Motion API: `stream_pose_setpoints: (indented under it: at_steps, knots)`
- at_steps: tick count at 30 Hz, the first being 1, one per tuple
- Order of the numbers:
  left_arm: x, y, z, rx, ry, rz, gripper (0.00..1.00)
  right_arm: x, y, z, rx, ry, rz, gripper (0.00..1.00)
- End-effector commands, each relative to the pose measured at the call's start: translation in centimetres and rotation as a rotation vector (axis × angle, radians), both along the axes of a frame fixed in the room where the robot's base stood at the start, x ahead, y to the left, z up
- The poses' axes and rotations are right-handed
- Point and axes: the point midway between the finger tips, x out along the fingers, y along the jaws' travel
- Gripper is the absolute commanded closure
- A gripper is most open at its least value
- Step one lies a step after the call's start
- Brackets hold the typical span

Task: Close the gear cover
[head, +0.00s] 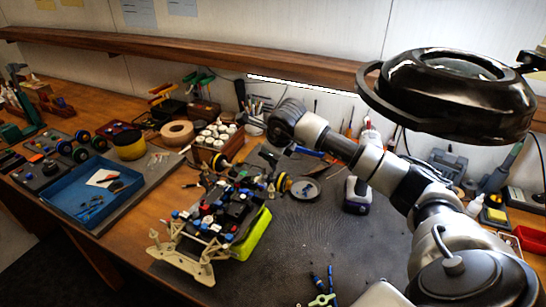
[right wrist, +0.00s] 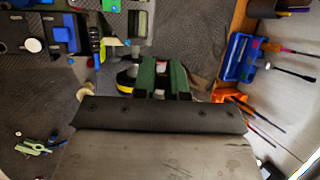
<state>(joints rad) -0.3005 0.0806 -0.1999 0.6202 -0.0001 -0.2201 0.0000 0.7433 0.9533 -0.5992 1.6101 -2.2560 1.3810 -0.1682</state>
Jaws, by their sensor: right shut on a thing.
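The RC car (head: 222,212), with a black chassis, pale front arms and blue parts, stands on the grey mat. A lime-green panel (head: 254,236) is at its right side. I cannot tell which part is the gear cover. My right arm reaches in from the right, with its end beyond the car's far end. In the right wrist view, the dark green fingers of my right gripper (right wrist: 162,68) are shut on a small part that they mostly hide. Part of the car (right wrist: 35,42) shows at upper left there. My left gripper is not in view.
A yellow-rimmed wheel (right wrist: 127,80) lies beside my right fingers. A blue tray (head: 60,195) is at left, and a crate of white-capped bottles (head: 217,140) stands behind the car. A drill (head: 357,195) and a round dish (head: 305,190) are at right. The front mat is mostly clear.

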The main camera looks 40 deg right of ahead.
Motion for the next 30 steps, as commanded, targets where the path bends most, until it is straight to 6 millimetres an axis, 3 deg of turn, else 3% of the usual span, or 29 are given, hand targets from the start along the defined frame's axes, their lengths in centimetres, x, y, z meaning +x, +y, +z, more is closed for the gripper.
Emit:
stream_pose_setpoints:
  at_steps: [6,21,22,26,30]
  knots:
    - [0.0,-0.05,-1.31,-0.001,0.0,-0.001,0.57,-0.17,0.4,-0.16,-0.06,-0.033,0.001,1.0]
    - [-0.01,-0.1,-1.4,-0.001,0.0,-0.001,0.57,-0.21,0.44,-0.03,-0.077,-0.041,-0.001,1.0]
    - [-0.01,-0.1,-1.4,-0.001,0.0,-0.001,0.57,-0.22,0.43,-0.03,-0.077,-0.041,-0.001,0.83]
    - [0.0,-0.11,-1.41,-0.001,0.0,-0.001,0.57,-0.22,0.45,-0.05,-0.076,-0.04,-0.001,0.63]
    - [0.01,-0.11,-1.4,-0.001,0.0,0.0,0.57,-0.22,0.46,-0.08,-0.076,-0.039,-0.001,0.62]
